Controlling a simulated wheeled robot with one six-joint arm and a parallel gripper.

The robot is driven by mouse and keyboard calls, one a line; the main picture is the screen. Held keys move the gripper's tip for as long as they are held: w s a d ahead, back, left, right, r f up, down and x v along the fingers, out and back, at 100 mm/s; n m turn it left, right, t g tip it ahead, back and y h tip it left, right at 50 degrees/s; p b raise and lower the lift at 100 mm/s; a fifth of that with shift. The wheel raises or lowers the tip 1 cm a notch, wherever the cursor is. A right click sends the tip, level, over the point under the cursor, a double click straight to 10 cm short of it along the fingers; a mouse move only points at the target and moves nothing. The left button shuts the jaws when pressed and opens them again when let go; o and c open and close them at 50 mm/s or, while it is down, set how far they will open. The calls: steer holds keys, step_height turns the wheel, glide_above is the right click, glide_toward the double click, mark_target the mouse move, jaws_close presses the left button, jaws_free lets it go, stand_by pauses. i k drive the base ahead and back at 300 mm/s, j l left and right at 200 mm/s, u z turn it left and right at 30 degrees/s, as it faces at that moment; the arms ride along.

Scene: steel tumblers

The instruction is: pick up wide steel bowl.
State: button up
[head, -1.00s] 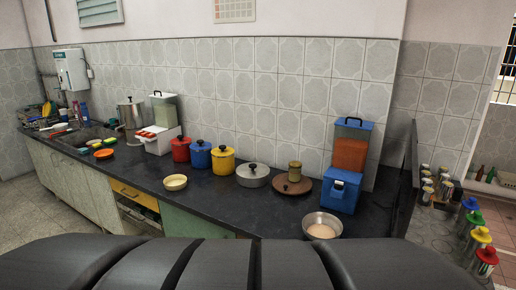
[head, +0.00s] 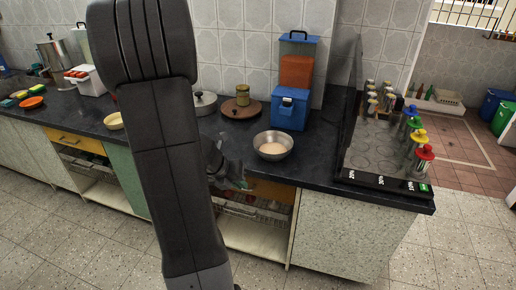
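The wide steel bowl (head: 274,157) stands upright near the front edge of the dark counter, in front of the blue box. Something pale beige lies inside it. My arm crosses the picture from top to bottom, left of the bowl. My gripper (head: 236,176) shows only partly, as dark parts beside the arm at about counter-edge height. It is left of the bowl and seems apart from it. Its fingers are too dark and small to tell whether they are open or shut.
Behind the bowl stand a blue box (head: 291,108) and a brown lid (head: 240,109) with a small tin on it. A grey lidded pot (head: 204,104) is left. Right, beyond a dark panel, are tumblers with coloured lids (head: 423,153). Bare counter (head: 318,160) lies right of the bowl.

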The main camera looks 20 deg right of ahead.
mark_target(272, 146)
steer(key=l+u, duration=0.2)
steer(key=u, duration=0.2)
steer(key=i+l+u, duration=0.1)
steer(key=u, duration=0.25)
steer(key=l+u, duration=0.4)
steer(key=l, duration=0.75)
steer(key=k+l, duration=0.1)
steer(key=l, duration=0.65)
